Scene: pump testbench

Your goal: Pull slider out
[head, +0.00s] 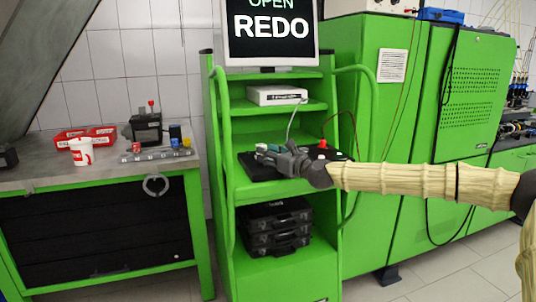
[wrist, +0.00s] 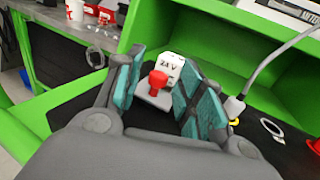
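A small white block marked "24 V" (wrist: 171,66) with a red knob (wrist: 157,80) in front of it stands between my gripper's fingers in the wrist view. I cannot tell for certain which part is the slider. My gripper (wrist: 158,73) is open, with a teal-padded finger on each side of the block and knob. I cannot tell whether either finger touches them. In the head view my gripper (head: 264,153) reaches over the black mat (head: 249,168) on the middle shelf of the green rack and largely hides the block.
A white box (head: 277,95) with a cable sits on the shelf above. A red button (head: 322,144) stands right of my gripper. Black cases (head: 275,228) lie on the shelf below. A workbench (head: 25,180) with a white cup (head: 80,152) is at left; a green cabinet (head: 360,115) is at right.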

